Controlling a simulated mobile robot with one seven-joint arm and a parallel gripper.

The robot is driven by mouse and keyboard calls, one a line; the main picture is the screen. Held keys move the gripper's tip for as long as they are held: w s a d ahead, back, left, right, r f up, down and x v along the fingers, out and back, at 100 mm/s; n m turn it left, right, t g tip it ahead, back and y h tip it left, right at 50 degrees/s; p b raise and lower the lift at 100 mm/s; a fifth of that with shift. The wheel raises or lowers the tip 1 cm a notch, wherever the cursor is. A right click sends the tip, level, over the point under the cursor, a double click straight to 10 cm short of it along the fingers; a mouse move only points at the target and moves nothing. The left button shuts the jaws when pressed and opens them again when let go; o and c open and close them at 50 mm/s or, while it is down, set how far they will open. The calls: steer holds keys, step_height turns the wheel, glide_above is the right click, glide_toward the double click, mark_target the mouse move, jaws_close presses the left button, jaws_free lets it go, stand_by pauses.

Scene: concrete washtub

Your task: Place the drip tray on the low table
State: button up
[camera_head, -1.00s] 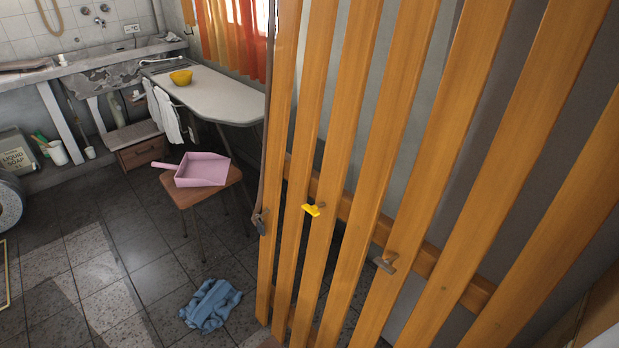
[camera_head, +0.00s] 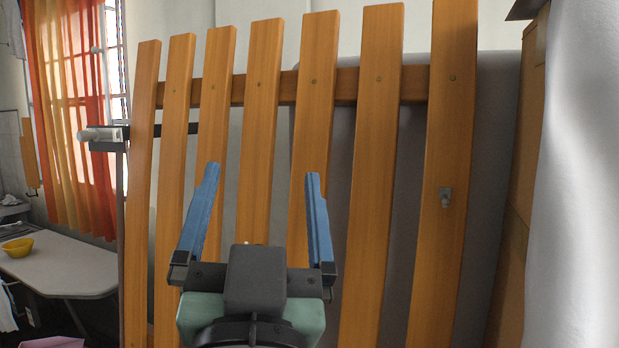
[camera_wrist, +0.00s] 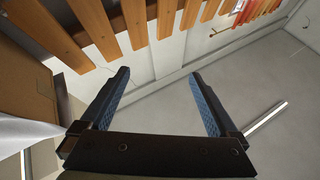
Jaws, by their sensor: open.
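My gripper (camera_head: 262,173) is raised in front of a wooden slatted panel in the head view. Its two blue fingers are spread apart with nothing between them. The wrist view also shows the open, empty gripper (camera_wrist: 160,73), with the slats beyond it. I cannot make out a drip tray in either current view. A sliver of a pink dustpan-like thing (camera_head: 62,342) shows at the bottom left of the head view; most of it is cut off. No low table can be clearly identified now.
The tall slatted panel (camera_head: 261,110) fills the middle of the head view. At left are an ironing board (camera_head: 65,268) with a yellow bowl (camera_head: 17,247) and an orange curtain (camera_head: 70,130). A white surface (camera_head: 580,180) stands close at right.

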steer(key=s+d+r+t+h, duration=0.1)
steer(key=s+d+r+t, duration=0.2)
steer(key=s+r, duration=0.4)
steer(key=shift+s+d+r+n+h, duration=0.15)
steer(key=shift+d+r+n+h, duration=0.25)
steer(key=shift+d, duration=0.35)
steer(key=shift+r, duration=0.1)
